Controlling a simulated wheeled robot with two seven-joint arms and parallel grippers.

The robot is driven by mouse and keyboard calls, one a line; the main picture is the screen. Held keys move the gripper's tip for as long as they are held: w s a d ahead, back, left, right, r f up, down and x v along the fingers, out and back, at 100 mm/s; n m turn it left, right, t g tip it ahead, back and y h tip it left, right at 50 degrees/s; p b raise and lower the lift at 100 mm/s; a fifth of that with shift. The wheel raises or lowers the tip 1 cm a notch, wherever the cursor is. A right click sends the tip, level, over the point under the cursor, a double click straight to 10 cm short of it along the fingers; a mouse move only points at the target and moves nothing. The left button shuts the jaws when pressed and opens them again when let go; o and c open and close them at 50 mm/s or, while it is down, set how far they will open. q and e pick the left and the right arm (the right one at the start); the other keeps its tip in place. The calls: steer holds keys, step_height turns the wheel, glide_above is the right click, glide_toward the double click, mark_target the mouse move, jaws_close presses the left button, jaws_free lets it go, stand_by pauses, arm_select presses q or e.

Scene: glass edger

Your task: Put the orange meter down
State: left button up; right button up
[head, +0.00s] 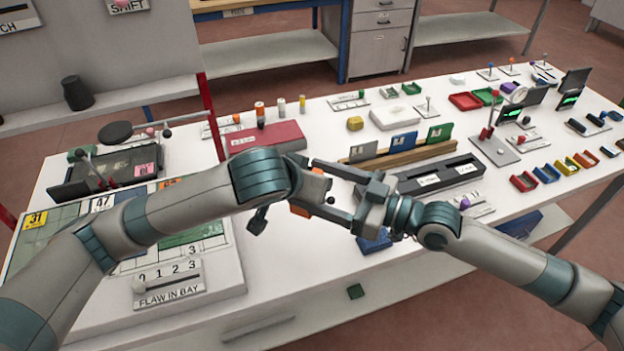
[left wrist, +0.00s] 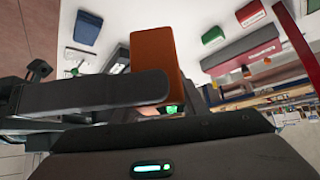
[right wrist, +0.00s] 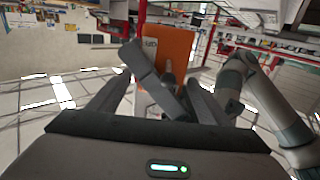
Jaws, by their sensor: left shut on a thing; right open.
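The orange meter (head: 299,210) shows only in part in the head view, behind the grippers and above the table. In the left wrist view it is an upright orange block (left wrist: 153,62) against a dark finger. My left gripper (head: 284,196) is shut on it; its fingers are largely hidden in the head view. My right gripper (head: 322,192) is open, its two fingers pointing left on either side of the meter's area. In the right wrist view the meter's orange face (right wrist: 178,45) shows beyond the spread fingers, partly covered by a dark left finger. Contact with the right fingers cannot be told.
The white table (head: 310,265) has clear room at its front edge below the grippers. A wooden rack (head: 400,157) with coloured cards and a dark tray (head: 440,178) lie to the right. A red case (head: 265,137) lies behind, and the flaw board (head: 170,292) is front left.

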steer(key=shift+d, duration=0.1)
steer(key=v, duration=1.1)
steer(key=shift+s+d, duration=0.2)
steer(key=shift+d, duration=0.1)
steer(key=shift+f, duration=0.1)
